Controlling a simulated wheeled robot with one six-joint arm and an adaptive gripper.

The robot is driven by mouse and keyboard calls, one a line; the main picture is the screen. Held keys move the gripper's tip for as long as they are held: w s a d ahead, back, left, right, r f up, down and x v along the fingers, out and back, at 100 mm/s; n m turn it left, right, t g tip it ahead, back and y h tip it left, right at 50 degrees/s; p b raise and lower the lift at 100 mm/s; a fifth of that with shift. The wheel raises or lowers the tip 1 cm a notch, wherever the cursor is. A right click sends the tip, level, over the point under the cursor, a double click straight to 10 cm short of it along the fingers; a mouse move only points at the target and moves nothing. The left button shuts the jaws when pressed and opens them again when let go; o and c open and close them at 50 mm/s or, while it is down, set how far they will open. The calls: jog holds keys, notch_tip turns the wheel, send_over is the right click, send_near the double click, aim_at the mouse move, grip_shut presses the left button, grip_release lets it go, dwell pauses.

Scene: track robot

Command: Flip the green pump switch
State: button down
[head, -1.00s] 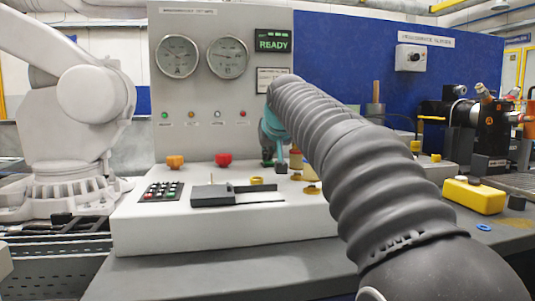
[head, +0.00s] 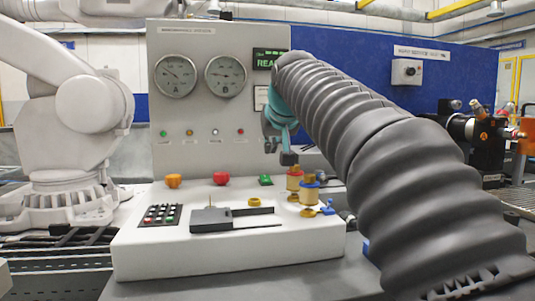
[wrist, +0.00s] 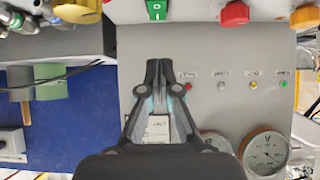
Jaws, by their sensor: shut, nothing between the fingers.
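The green switch (head: 265,180) stands at the back of the white console, right of a red knob. It also shows at the top edge of the wrist view (wrist: 156,9), with white marks on its face. My gripper (head: 289,158) is above the console, up and to the right of the switch in the head view. In the wrist view my gripper (wrist: 158,64) has its fingertips together, empty, and points toward the switch with a gap between them.
A red knob (head: 220,179) and an orange knob (head: 173,181) stand left of the switch. Brass-coloured valves with red and blue collars (head: 309,194) stand to its right. The grey gauge panel (head: 200,110) rises behind.

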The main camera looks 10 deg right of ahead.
jog(key=v, duration=0.3)
jog(key=shift+s+r, duration=0.1)
jog(key=shift+s, duration=0.15)
jog(key=shift+w+a+r+t+b, duration=0.15)
jog(key=shift+w+t+b, duration=0.25)
jog(key=shift+w+b, duration=0.35)
